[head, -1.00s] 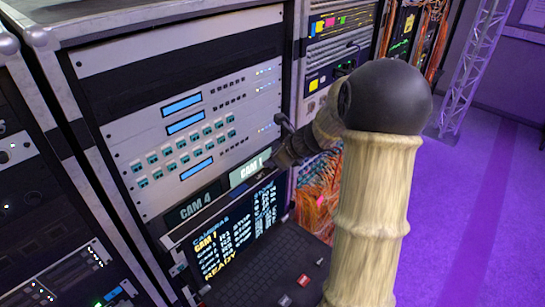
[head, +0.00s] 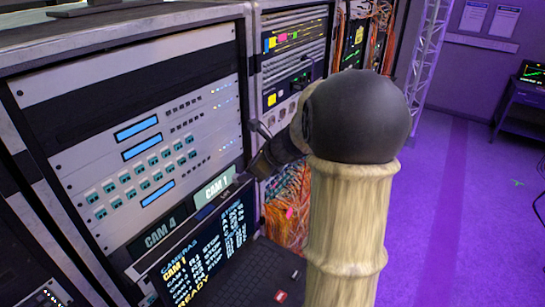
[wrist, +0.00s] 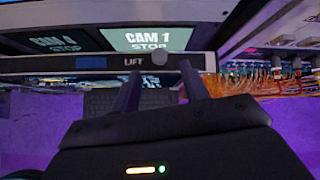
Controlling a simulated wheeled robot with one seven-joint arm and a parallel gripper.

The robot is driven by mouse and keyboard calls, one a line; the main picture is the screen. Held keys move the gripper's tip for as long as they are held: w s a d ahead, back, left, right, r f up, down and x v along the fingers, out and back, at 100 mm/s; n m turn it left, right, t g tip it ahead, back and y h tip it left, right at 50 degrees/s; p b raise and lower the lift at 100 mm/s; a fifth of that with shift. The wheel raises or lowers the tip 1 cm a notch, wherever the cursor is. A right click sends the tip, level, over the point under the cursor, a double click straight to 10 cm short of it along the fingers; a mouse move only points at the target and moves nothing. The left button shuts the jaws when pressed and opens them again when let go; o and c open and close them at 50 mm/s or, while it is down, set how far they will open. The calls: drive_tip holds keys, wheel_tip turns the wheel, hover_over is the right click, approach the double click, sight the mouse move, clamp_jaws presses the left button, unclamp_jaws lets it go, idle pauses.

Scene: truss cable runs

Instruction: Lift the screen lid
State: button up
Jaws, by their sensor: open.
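The screen lid (head: 208,252) shows yellow and white camera text and stands tilted up below the CAM 4 and CAM 1 displays in the head view. In the wrist view, its dark edge strip (wrist: 95,63) carries a LIFT label. My gripper (wrist: 160,72) is open, with one finger on each side of the knob's position. I cannot tell whether the fingers touch the strip. My gripper also shows in the head view (head: 246,176), at the screen's upper right corner; my arm hides part of it.
A dark keyboard (head: 235,280) with a few light and red keys lies below the screen. The rack panel with buttons (head: 140,150) rises above it. Orange cables (head: 290,195) hang close on the right. Purple floor (head: 460,200) is open farther right.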

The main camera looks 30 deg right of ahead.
drive_tip(key=b+v, duration=0.1)
drive_tip(key=v, duration=1)
drive_tip(key=shift+b, duration=0.4)
drive_tip(key=shift+d, duration=0.1)
drive_tip(key=s+a+f+n+g+h+b, duration=0.1)
drive_tip(key=s+a+f+n, duration=0.3)
drive_tip(key=f+n, duration=0.5)
drive_tip(key=s+a+f+n+g+h+b, duration=0.1)
drive_tip(key=s+a+f+n+g+b, duration=0.1)
drive_tip(key=s+a+f+n+b, duration=0.2)
drive_tip(key=s+a+f+n+g+h+b, duration=0.2)
drive_tip(key=s+a+f+n, duration=0.2)
drive_tip(key=f+n, duration=0.9)
drive_tip(key=a+n, duration=0.2)
drive_tip(key=a, duration=0.1)
drive_tip(key=shift+f, duration=0.3)
